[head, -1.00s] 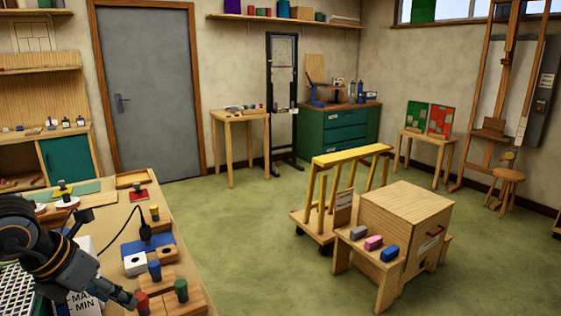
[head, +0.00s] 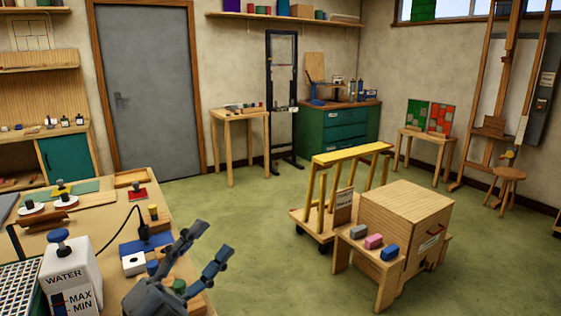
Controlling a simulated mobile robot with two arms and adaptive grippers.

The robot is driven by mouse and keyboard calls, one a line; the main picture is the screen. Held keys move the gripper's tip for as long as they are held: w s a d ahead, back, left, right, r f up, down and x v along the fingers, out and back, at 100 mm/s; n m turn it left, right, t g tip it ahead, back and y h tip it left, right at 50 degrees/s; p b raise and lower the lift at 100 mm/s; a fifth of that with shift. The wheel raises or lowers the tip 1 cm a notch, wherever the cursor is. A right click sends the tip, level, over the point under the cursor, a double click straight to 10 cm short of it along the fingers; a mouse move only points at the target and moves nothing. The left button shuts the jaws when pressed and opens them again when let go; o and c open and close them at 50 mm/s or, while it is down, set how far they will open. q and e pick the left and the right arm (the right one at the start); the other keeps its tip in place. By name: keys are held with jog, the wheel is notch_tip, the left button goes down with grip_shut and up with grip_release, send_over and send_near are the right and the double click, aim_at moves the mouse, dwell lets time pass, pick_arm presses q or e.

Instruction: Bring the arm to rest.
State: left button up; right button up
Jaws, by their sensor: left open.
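My left gripper (head: 207,256) shows at the bottom of the head view, over the front right edge of the workbench (head: 95,225). Its two dark fingers are spread apart, pointing up and to the right, with nothing between them. It partly hides the wooden blocks with the blue and green knobs (head: 179,287) behind it. My right gripper is not in the view.
A white water box (head: 70,282) with a blue knob stands on the bench left of the gripper, beside a white grid (head: 20,285). A wooden stand with a box (head: 405,220) and a yellow-railed cart (head: 310,222) stand right. Green floor between is clear.

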pick_arm(q)
jog(key=w+a+f+n+y, duration=0.2)
jog(key=a+f+n+y, duration=0.8)
jog(key=f+n+y, duration=0.5)
jog(key=s+a+f+n+g+y, duration=0.2)
jog(key=s+f+n+g, duration=0.25)
jog(key=f, duration=0.55)
jog(key=s+d+f+n+g+h, duration=0.1)
jog(key=s+d+f+g, duration=0.1)
jog(key=s+f+g, duration=0.6)
jog(key=s+d+f+n+g+h, duration=0.15)
jog(key=s+f, duration=0.45)
jog(key=s, duration=0.6)
notch_tip(320, 180, down, 27)
jog(key=s+g, duration=0.1)
jog(key=g, duration=0.1)
jog(key=s+a+f, duration=0.1)
jog(key=s+f, duration=0.6)
jog(key=s, duration=0.1)
jog(key=s+a+f+g+y, duration=0.1)
jog(key=s+a+f, duration=0.1)
jog(key=s+f, duration=0.6)
jog(key=shift+s+a+f, duration=0.25)
jog(key=shift+s+f, duration=0.05)
jog(key=shift+s, duration=0.05)
